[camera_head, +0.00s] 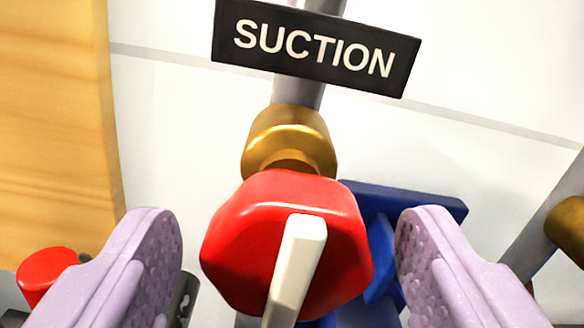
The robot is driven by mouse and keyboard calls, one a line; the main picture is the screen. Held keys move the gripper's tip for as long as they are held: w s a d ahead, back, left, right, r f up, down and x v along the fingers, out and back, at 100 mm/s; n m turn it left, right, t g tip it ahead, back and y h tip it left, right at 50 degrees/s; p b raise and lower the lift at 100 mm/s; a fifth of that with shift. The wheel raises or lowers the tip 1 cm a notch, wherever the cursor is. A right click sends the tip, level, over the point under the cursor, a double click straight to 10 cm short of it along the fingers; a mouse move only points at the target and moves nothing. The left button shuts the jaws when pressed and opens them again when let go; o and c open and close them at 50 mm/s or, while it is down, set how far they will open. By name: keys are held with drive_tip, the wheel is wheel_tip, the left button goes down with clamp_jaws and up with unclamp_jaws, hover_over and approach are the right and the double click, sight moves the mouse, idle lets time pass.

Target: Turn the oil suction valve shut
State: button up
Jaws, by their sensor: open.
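The suction valve has a red faceted knob (238,236) with a raised white bar (298,262) across its face. The bar runs near upright in the picture, leaning a little to the right at its top. Behind the knob is a brass fitting (289,140) on a grey pipe. A black plate (316,46) reading "SUCTION" sits above it. My gripper (288,252) is open, with one lilac finger on each side of the knob. A gap shows between each finger and the knob. The lower end of the bar is cut off by the picture's bottom edge.
A wooden panel (55,120) stands at the left. A red part (47,270) shows at lower left, behind the left finger. A blue bracket (420,200) is behind the knob at right. Another pipe with a brass fitting (568,228) is at the right edge.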

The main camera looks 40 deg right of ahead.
drive_tip(key=shift+x, duration=0.95)
drive_tip(key=c, duration=1)
drive_tip(key=shift+c, duration=0.2)
